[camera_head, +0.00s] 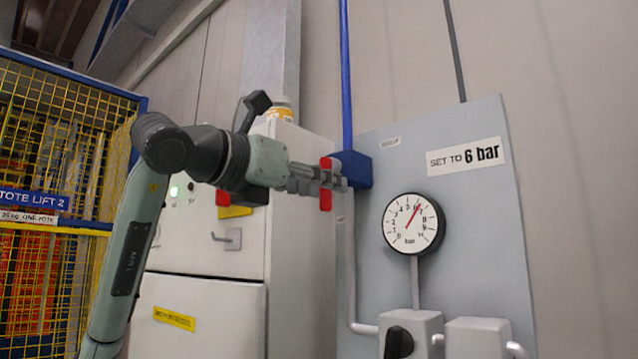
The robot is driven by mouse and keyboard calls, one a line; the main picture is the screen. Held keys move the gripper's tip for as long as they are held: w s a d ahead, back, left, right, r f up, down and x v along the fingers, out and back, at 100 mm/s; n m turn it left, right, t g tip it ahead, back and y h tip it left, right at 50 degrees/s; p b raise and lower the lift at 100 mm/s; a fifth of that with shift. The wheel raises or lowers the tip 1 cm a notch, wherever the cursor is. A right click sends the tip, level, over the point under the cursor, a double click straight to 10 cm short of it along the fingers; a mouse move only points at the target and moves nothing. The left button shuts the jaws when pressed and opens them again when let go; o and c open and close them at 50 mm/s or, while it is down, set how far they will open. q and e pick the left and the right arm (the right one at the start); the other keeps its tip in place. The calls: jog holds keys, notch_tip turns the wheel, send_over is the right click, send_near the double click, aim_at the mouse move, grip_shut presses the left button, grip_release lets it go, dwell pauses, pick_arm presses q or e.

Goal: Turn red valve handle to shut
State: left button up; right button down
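The red valve handle (326,201) stands upright at the blue valve body (357,170), at the foot of the blue vertical pipe (346,75). My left gripper (331,179) reaches in from the left, its grey fingers close together across the middle of the handle and looking shut on it. Red shows above and below the fingers; the middle of the handle is hidden behind them. My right gripper is out of view.
The round gauge (413,223) is on a grey panel (475,210) under a "SET TO 6 bar" sign (467,157), its needle near 6. A black knob (398,342) sits below. A white cabinet (300,240) stands behind my arm; a yellow mesh fence (55,130) is left.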

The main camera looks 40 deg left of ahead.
pick_arm(q)
grip_shut()
dwell(0.3)
